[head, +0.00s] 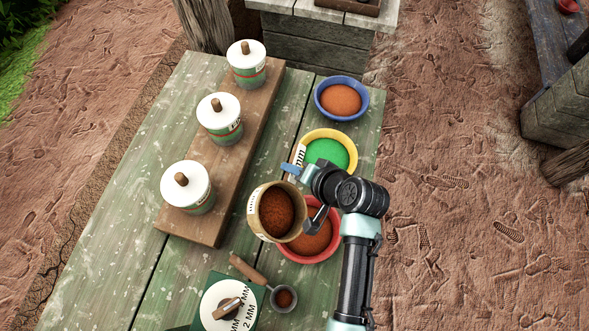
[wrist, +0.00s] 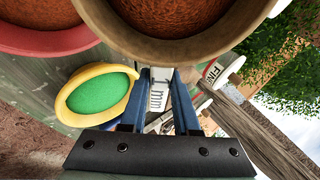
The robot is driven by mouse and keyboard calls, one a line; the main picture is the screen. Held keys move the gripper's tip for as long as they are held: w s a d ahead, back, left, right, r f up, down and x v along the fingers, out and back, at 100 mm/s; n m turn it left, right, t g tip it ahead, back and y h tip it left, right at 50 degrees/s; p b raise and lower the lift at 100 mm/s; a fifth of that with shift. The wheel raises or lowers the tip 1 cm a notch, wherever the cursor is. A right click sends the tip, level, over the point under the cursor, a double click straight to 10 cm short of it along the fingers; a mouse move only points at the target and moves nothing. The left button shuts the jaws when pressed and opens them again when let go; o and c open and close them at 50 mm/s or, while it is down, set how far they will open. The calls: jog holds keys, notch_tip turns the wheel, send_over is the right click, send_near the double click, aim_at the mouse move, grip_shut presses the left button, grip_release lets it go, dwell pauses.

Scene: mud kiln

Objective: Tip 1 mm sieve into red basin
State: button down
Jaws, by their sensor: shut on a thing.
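The 1 mm sieve (head: 276,212) is a tan round frame holding dark red-brown grains. It hangs over the left edge of the red basin (head: 283,253) and hides part of it. Its near rim also shows in the wrist view (wrist: 190,48). My gripper (wrist: 158,78) is shut on the sieve's white tab marked "mm" (wrist: 157,92). In the head view, my gripper (head: 293,170) is just above the sieve in the picture. Orange-brown powder (head: 312,237) lies in the red basin. I see no grains falling, and cannot tell the sieve's exact tilt.
A yellow basin (head: 347,145) with green inside and a blue basin (head: 364,105) stand beyond the red one. Several white-lidded jars stand on a brown board (head: 250,140) at left. A scoop (head: 284,298) and a dial marked 2 MM (head: 228,307) are at the near edge.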

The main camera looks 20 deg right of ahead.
jog(key=shift+s+d+m+t+y+b, duration=0.25)
jog(key=shift+t+y+b, duration=0.35)
jog(key=shift+b, duration=1.1)
jog(key=shift+s+d+m+t+y+b, duration=0.25)
jog(key=shift+t+y+b, duration=0.35)
jog(key=shift+b, duration=1.05)
jog(key=shift+s+d+f+m+t+y+b, duration=0.2)
jog(key=shift+d+t+y+b, duration=0.3)
jog(key=shift+b, duration=0.7)
jog(key=shift+s+d+f+m+t+y+b, duration=0.2)
jog(key=shift+t+y+b, duration=0.45)
jog(key=shift+b, duration=0.5)
jog(key=shift+r+p, duration=0.85)
jog(key=shift+r, duration=0.1)
